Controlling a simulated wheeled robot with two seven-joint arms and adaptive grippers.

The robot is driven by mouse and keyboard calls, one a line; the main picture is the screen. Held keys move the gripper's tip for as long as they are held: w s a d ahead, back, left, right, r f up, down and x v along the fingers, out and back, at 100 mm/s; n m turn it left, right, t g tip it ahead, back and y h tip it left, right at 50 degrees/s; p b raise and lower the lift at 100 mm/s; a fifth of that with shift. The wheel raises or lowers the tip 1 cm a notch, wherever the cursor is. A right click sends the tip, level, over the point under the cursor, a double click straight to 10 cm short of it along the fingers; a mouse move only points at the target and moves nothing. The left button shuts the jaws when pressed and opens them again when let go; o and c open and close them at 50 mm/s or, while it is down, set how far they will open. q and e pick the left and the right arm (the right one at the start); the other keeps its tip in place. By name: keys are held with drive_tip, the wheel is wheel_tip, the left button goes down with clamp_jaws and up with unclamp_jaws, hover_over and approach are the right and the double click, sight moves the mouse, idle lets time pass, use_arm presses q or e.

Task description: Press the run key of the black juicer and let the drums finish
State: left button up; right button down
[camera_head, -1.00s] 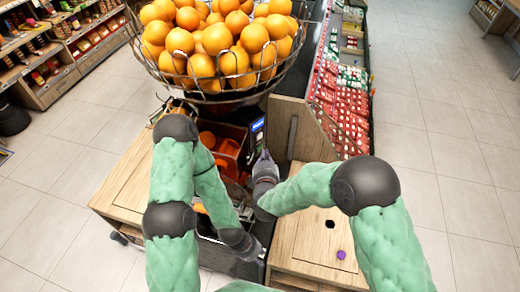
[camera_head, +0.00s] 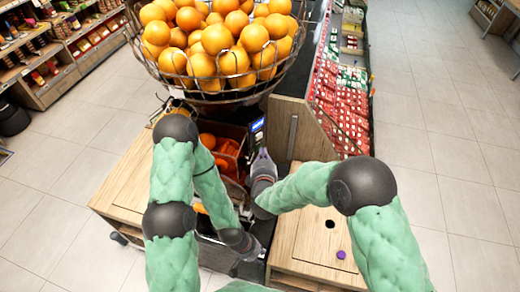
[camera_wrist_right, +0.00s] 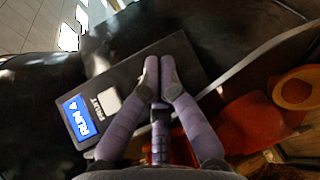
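The black juicer (camera_head: 240,112) stands below a wire basket of oranges, with orange parts (camera_head: 228,142) inside its open front. Its dark control panel (camera_wrist_right: 185,55) shows in the right wrist view with a lit blue screen (camera_wrist_right: 81,117) reading RUN and a pale square key (camera_wrist_right: 109,100) next to the word FRUIT. My right gripper (camera_wrist_right: 159,62) has its purple fingers together, with the tips over the panel, to the right of the key in that view. I cannot tell whether they touch the panel. My left gripper (camera_head: 249,252) is low at the juicer's front; its fingers are not clear.
The wire basket (camera_head: 222,92) overhangs the juicer. A wooden counter top (camera_head: 128,190) lies to the left, and another (camera_head: 300,245) to the right has a dark hole and a purple cap (camera_head: 341,255). Packed shelves (camera_head: 345,100) stand behind at the right.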

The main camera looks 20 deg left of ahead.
idle(0.4)
drive_tip(key=shift+s+d, duration=0.45)
drive_tip(key=shift+d, duration=0.3)
drive_tip(key=shift+s+d, duration=0.4)
drive_tip(key=shift+d, duration=0.3)
drive_tip(key=shift+s+d, duration=0.45)
drive_tip(key=shift+d, duration=0.3)
drive_tip(key=shift+s+d, duration=0.4)
drive_tip(key=shift+d, duration=0.3)
